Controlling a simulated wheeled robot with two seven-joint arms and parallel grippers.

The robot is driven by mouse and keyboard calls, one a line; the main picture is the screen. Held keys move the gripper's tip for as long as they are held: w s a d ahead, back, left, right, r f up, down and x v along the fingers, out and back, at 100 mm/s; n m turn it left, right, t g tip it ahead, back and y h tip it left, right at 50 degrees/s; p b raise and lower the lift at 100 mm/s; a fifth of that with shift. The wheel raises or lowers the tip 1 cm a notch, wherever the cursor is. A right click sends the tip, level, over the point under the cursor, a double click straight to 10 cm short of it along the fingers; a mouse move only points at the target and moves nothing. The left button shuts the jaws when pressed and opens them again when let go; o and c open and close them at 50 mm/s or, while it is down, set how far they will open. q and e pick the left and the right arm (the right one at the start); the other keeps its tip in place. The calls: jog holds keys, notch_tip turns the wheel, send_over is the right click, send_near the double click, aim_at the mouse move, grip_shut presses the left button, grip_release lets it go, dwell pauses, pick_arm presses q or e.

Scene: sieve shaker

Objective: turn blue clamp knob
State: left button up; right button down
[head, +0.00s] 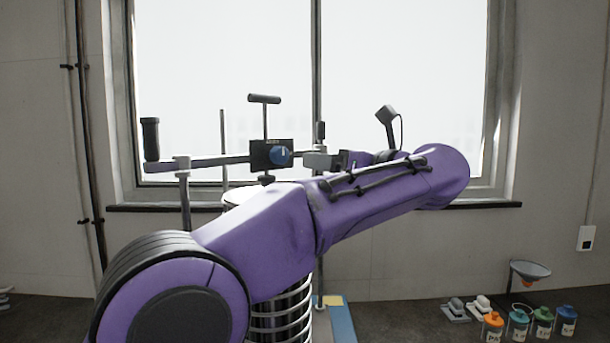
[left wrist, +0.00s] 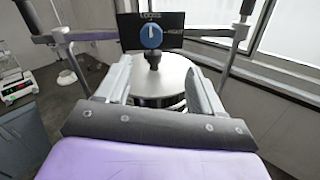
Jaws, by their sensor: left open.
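The blue clamp knob (head: 280,156) sits on the face of a black block (head: 259,161) on the shaker's crossbar, below a T-handle. In the left wrist view the blue knob (left wrist: 151,36) is ahead, top centre, with a pale mark pointing up toward lettering that seems to read "LOOSE"; another label is at its right. My left gripper (head: 318,160) is just right of the knob in the head view. In the left wrist view my left gripper (left wrist: 157,68) has its fingers apart with nothing between them, short of the knob. My right gripper is not seen.
The crossbar (head: 215,162) is held by upright rods, with a black grip (head: 150,139) at its left end. A round metal lid (left wrist: 165,82) lies below the knob. Several bottles (head: 518,322) and a funnel (head: 530,270) stand at the lower right. A window is behind.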

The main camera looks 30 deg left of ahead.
aim_at(283, 155)
pick_arm(q)
jog(key=shift+n, duration=0.3)
jog(key=a+p, duration=0.1)
jog(key=a, duration=0.1)
jog(key=a+r, duration=0.1)
jog(key=a, duration=0.1)
jog(key=a+r+p, duration=0.1)
jog(key=a, duration=0.1)
jog(key=shift+s+a+p, duration=0.2)
jog(key=shift+s+p, duration=0.1)
jog(key=shift+p, duration=0.05)
jog(key=w+a, duration=0.1)
jog(key=a, duration=0.1)
jog(key=w+a+f+p, duration=0.1)
jog(key=a, duration=0.1)
jog(key=shift+w, duration=0.2)
jog(key=shift+s, duration=0.25)
jog(key=shift+r, duration=0.1)
jog(key=shift+c, duration=0.7)
jog(key=c, duration=0.9)
